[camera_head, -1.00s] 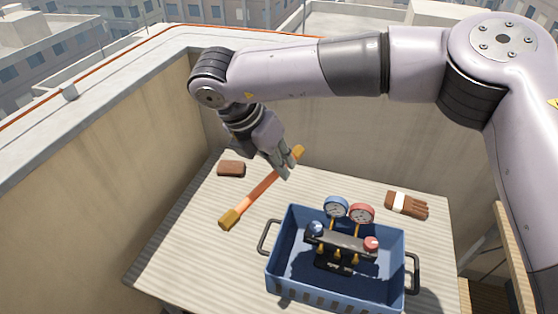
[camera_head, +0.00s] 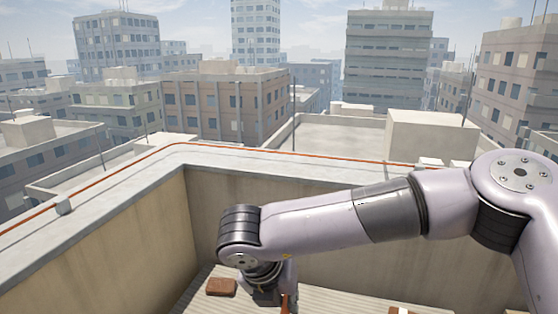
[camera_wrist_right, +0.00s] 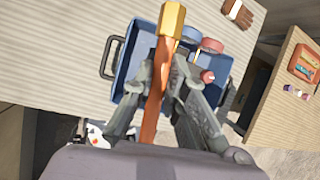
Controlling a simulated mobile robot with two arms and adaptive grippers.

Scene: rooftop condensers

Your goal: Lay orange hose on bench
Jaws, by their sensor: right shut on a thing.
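My right gripper (camera_wrist_right: 168,78) is shut on the orange hose (camera_wrist_right: 153,112), a short length with a hexagonal brass end (camera_wrist_right: 171,20) pointing up the right wrist view. The hose appears to be above the ribbed bench (camera_wrist_right: 55,45), but the gap cannot be judged. In the head view only a sliver of hose (camera_head: 285,303) shows at the bottom edge, beside my right wrist; the fingers are hidden or cut off. A strip of the bench (camera_head: 335,304) also shows there. My left gripper is in neither view.
A blue crate (camera_wrist_right: 147,38) with gauges (camera_wrist_right: 212,45) lies beyond the hose. A brown glove (camera_wrist_right: 238,14) and a brown block (camera_head: 220,287) are on the bench. Parapet walls (camera_head: 340,185) enclose the bench.

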